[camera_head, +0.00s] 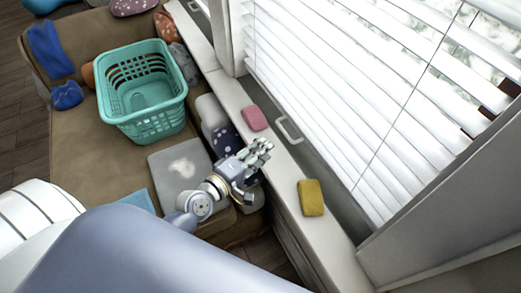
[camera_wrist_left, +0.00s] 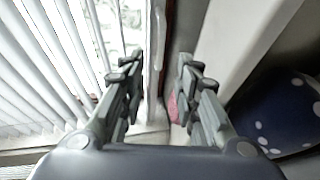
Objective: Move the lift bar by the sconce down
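A white bar handle (camera_head: 289,130), which looks like the lift bar, is at the foot of the window with white blinds (camera_head: 350,90). A pale curved bar (camera_wrist_left: 158,35) beyond the fingertips in the left wrist view appears to be the same handle. My left gripper (camera_head: 258,157) is above the inner edge of the sill, left of and a little below the handle in the head view. Its fingers are spread with nothing between them in the left wrist view (camera_wrist_left: 158,75). It looks apart from the handle. No sconce shows. My right gripper is not in view.
A pink sponge (camera_head: 254,118) and a yellow sponge (camera_head: 311,197) lie on the white sill (camera_head: 325,238). A teal basket (camera_head: 150,125) stands on the brown sofa (camera_head: 75,130). A dark spotted cushion (camera_wrist_left: 275,110) is close to the gripper's right in the wrist view.

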